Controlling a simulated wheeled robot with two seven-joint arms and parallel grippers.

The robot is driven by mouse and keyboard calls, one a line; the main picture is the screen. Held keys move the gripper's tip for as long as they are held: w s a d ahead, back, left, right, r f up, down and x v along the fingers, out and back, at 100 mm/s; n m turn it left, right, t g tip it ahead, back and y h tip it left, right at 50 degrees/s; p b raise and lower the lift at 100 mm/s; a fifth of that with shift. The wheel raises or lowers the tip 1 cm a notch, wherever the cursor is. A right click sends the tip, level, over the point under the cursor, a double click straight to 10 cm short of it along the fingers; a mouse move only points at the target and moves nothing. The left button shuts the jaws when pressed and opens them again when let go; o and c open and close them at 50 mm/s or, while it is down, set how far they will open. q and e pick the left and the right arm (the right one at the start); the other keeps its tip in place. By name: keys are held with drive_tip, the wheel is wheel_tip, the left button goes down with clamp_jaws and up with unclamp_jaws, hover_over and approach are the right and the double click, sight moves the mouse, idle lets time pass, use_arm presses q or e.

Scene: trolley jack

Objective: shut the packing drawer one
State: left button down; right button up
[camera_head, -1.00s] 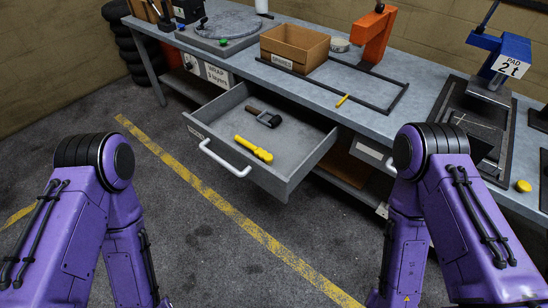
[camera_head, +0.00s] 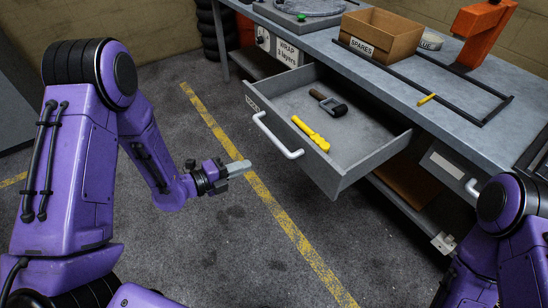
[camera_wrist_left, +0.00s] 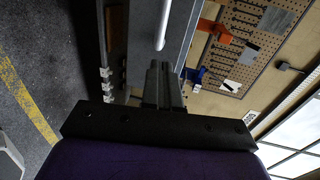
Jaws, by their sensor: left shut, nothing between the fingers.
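The packing drawer (camera_head: 375,158) stands pulled out from under the bench in the head view, with a white bar handle (camera_head: 270,135) on its front. A yellow-handled tool (camera_head: 310,134) and a dark tool with a brown handle (camera_head: 328,102) lie inside it. My left gripper (camera_head: 238,168) is shut and empty, to the left of the drawer front and apart from the handle. In the left wrist view the shut fingers (camera_wrist_left: 160,85) show below a white bar (camera_wrist_left: 163,25). My right gripper is out of the frames; only part of that arm shows at lower right.
The grey bench (camera_head: 400,85) carries a spares box (camera_head: 381,37), an orange stand (camera_head: 480,30) and a black frame with a yellow piece. A closed drawer (camera_head: 448,168) is at right. Floor in front of the open drawer is clear, crossed by a yellow line (camera_head: 240,158).

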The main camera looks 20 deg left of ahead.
use_arm(q)
drive_tip(key=p+x, duration=0.1)
drive_tip(key=x, duration=1)
drive_tip(key=shift+w+d, duration=0.15)
drive_tip(key=shift+w, duration=0.05)
drive_tip(key=shift+f, duration=0.1)
